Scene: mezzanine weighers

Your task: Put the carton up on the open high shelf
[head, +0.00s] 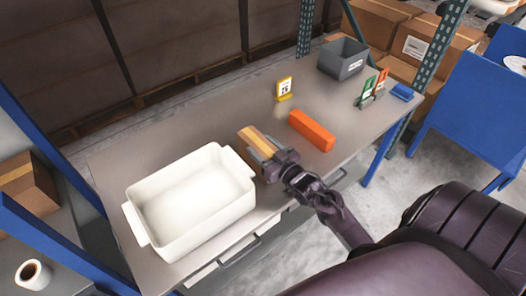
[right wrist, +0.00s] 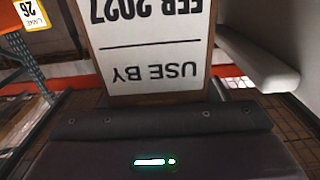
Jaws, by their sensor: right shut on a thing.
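The carton (head: 256,138) is a small brown box with a lighter tan stripe, over the middle of the table just right of the white tub. My right gripper (head: 264,153) is shut on it. In the right wrist view the carton (right wrist: 150,50) fills the top middle, its white label reading USE BY FEB 2027 upside down. I cannot tell whether the carton touches the table. No open high shelf can be made out in these frames. My left gripper is not in view.
An empty white tub (head: 142,223) stands on the table (head: 225,124) at left. An orange block (head: 312,130), a yellow date sign (head: 284,88), a grey bin (head: 343,58), small green and red cards (head: 369,88) and a blue item (head: 402,92) stand to the right. Blue-green uprights (head: 306,28) rise behind.

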